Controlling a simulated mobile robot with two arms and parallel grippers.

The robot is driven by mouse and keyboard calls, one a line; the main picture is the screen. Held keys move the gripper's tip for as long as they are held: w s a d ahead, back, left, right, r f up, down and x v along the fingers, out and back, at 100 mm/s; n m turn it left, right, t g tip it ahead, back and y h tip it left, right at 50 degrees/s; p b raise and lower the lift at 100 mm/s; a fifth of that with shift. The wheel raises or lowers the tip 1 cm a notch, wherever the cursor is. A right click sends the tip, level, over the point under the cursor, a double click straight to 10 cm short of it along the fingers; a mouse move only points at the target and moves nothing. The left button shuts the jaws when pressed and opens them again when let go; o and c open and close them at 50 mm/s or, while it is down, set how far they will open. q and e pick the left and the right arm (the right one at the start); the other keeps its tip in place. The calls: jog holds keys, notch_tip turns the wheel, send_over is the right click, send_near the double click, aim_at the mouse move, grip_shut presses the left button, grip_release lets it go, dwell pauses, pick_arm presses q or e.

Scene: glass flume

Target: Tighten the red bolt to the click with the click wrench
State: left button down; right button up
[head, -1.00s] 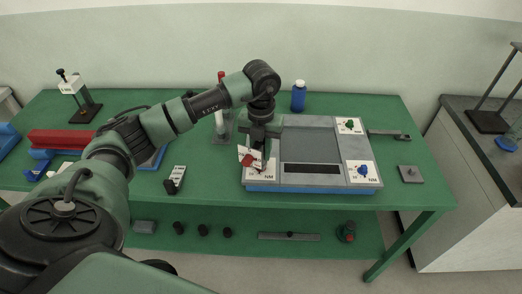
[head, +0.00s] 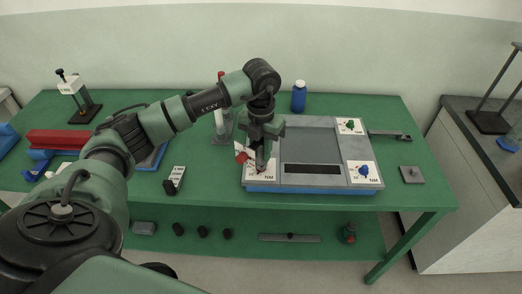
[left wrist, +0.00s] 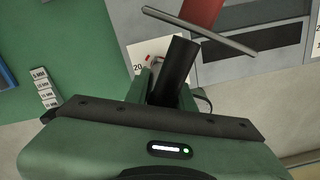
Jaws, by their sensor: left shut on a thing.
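My left gripper (head: 262,147) is over the front left corner of the grey plate (head: 310,148). It is shut on a dark rod-like tool, seemingly the click wrench, whose black handle (left wrist: 175,72) shows in the left wrist view. A thin grey bar (left wrist: 200,33) crosses beyond the handle. Below is a white card (head: 266,177) marked NM; in the left wrist view it shows "20" and a small red mark. A red piece (head: 242,157) shows just left of the gripper in the head view. The red bolt's head and its contact with the tool cannot be made out.
A green knob (head: 350,125) and a blue knob (head: 363,171) sit on white cards at the plate's right corners. A blue bottle (head: 298,98) stands behind.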

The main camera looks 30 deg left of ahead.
pick_arm(q)
jog(key=shift+m+b, duration=0.4)
jog(key=shift+m, duration=1.2)
jog(key=shift+m+b, duration=0.45)
jog(key=shift+m, duration=0.45)
jog(key=shift+n, duration=0.3)
jog(key=shift+r, duration=0.1)
jog(key=shift+r, duration=0.1)
